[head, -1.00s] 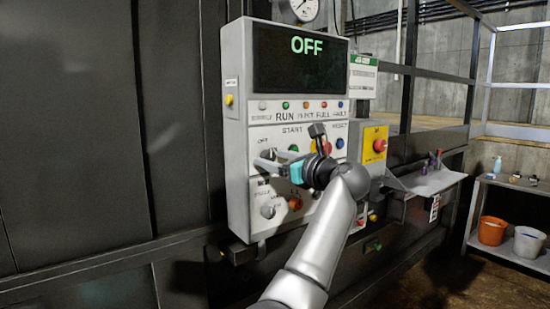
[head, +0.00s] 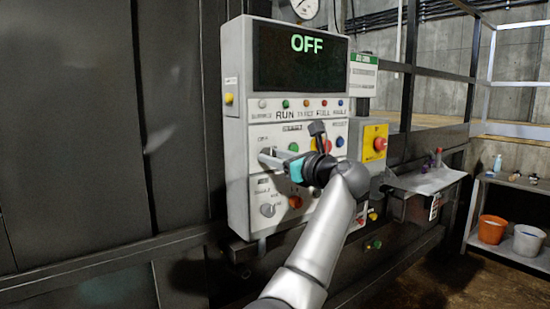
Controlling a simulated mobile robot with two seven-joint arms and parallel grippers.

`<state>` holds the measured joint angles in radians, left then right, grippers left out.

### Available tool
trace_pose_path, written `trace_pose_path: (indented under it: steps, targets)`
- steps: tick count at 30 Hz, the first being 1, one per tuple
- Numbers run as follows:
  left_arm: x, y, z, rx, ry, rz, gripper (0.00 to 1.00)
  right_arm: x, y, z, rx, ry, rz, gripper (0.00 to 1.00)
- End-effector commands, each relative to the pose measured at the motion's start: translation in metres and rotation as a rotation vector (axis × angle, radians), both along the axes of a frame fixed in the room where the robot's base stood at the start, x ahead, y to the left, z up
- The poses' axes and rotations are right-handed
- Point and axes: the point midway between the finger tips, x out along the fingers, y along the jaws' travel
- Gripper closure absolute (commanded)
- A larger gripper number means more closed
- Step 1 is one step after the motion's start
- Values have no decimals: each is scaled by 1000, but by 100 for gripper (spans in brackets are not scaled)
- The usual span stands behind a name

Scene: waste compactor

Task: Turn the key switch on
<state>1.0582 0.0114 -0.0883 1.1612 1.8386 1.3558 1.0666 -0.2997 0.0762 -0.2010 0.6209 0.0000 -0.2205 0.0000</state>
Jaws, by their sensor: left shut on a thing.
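The key switch (head: 263,151) is on the left of the panel's upper control row, by an OFF label. My left gripper (head: 271,158) reaches it from the right, with its fingers shut on the switch. The fingers hide most of the switch, so its exact angle cannot be told. The display (head: 300,60) above reads OFF in green. The control panel (head: 236,190) is a light grey box on the dark machine wall. My right gripper is not in view.
Indicator lamps line the panel below the display. A lower selector knob (head: 267,210) sits beneath my gripper. A red emergency button (head: 380,144) on a yellow plate is to the right. A shelf with an orange bucket (head: 492,229) stands far right.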

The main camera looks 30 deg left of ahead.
Motion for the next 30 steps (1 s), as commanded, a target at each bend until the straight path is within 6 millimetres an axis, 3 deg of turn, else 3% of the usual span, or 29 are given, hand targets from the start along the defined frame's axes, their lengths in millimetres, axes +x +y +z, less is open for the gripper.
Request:
trace_pose_path:
  steps: [14,30]
  targets:
    - [0,-1,1,38,100,-1,100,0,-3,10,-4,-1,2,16]
    - [0,-1,1,221,544,-2,100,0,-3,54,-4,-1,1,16]
